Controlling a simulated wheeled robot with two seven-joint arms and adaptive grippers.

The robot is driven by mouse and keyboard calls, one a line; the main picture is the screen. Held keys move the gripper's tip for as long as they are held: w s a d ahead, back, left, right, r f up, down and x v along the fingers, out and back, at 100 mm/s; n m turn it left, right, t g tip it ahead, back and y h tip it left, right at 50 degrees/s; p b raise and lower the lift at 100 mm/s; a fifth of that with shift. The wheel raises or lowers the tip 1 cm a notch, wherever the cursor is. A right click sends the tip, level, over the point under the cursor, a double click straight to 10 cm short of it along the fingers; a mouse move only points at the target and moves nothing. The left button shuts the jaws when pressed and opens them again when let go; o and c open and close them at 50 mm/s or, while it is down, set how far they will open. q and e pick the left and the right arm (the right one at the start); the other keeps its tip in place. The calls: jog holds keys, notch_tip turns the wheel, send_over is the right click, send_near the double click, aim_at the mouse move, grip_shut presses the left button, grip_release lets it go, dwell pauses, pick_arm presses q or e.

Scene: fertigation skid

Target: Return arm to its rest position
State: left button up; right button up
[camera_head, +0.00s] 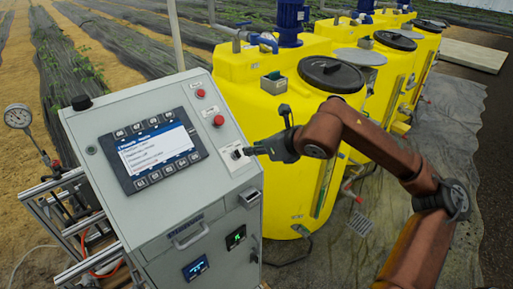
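My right arm comes in from the lower right, with reddish-brown links. Its dark gripper (249,150) points left at the grey control cabinet (130,212). The fingertips are at the right side of the cabinet's sloping top panel, beside a small switch (236,154). I cannot tell if they touch it, or whether the fingers are open or shut, because they are small and dark. My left arm and gripper are not in view.
The cabinet top carries a display (155,150) and two red buttons, the lower one (218,120) near the gripper. Yellow tanks (240,95) with black lids (331,74) stand close behind my arm. A pressure gauge (17,116) is at the left.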

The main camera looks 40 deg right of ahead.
jog(key=shift+s+r, duration=0.2)
jog(key=shift+s, duration=0.15)
dwell(0.4)
